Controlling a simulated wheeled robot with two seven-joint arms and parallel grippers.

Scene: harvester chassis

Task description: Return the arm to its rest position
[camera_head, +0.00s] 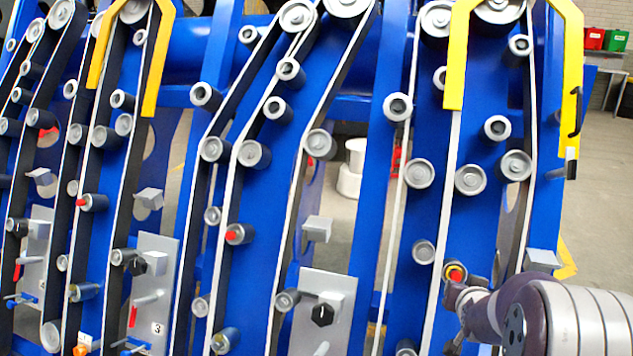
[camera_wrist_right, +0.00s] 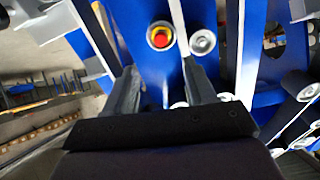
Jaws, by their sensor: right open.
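My right arm comes in from the lower right of the head view, and its gripper (camera_head: 465,298) is in front of the rightmost blue panel. In the right wrist view the two dark fingers of the right gripper (camera_wrist_right: 159,72) stand apart, with nothing held between them. A red button with a yellow ring (camera_wrist_right: 160,37) shows just beyond the fingertips, and it also shows in the head view (camera_head: 455,273) right by the gripper. I cannot tell whether the fingers touch it. My left gripper is not in view.
Blue chassis panels (camera_head: 365,225) with grey rollers and belts fill most of the head view. Yellow guards (camera_head: 572,90) hang at the top. Grey plates with black knobs (camera_head: 323,314) are low down. Open floor (camera_head: 606,200) lies at the right, with red and green bins (camera_head: 605,40) behind.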

